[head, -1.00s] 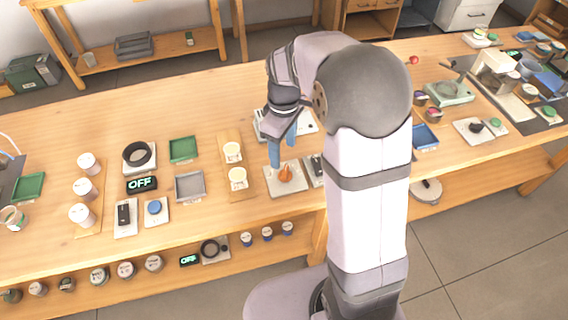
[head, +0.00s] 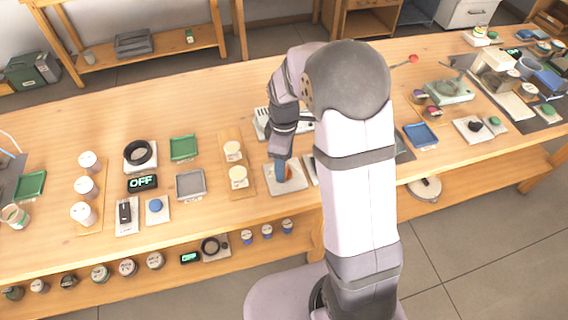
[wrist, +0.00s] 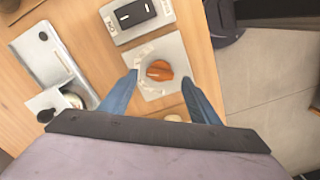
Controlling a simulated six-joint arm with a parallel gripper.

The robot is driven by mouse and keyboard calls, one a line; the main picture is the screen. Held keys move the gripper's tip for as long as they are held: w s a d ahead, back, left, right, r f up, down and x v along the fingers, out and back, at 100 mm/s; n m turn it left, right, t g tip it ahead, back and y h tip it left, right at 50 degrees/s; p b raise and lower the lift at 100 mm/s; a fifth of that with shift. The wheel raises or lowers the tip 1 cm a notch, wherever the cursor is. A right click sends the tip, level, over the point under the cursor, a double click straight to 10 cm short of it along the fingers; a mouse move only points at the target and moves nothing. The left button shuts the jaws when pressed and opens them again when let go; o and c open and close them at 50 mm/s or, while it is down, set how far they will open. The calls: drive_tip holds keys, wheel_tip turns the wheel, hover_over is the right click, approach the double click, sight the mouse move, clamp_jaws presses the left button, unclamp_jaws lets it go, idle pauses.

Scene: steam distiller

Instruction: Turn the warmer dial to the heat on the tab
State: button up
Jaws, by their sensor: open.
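An orange dial (wrist: 159,70) sits on a light grey square plate (wrist: 181,52), with pale markings around it too small to read. The plate also shows in the head view (head: 287,189), where the dial is mostly hidden behind my fingers. My gripper (wrist: 160,78) is open, its blue fingers on either side of the dial with gaps visible in the wrist view. In the head view my gripper (head: 281,170) points down over the plate. I cannot tell which tab gives the heat.
A black rocker switch (wrist: 136,13) on its own plate is beside the dial plate. A wooden strip with two cream-topped cups (head: 238,176) stands to the left. A display reading OFF (head: 142,183) and a grey tray (head: 190,184) are farther left.

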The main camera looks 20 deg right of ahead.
drive_tip(key=shift+f, duration=0.85)
drive_tip(key=c, duration=1.1)
drive_tip(key=shift+o, duration=0.2)
drive_tip(key=shift+m, duration=0.3)
drive_tip(key=m+p, duration=0.1)
drive_tip(key=m, duration=0.3)
drive_tip(key=shift+w+r+p, duration=0.1)
drive_tip(key=shift+p, duration=0.25)
drive_tip(key=m+p, duration=0.1)
drive_tip(key=m, duration=0.3)
drive_tip(key=shift+d, duration=0.1)
drive_tip(key=shift+m, duration=0.3)
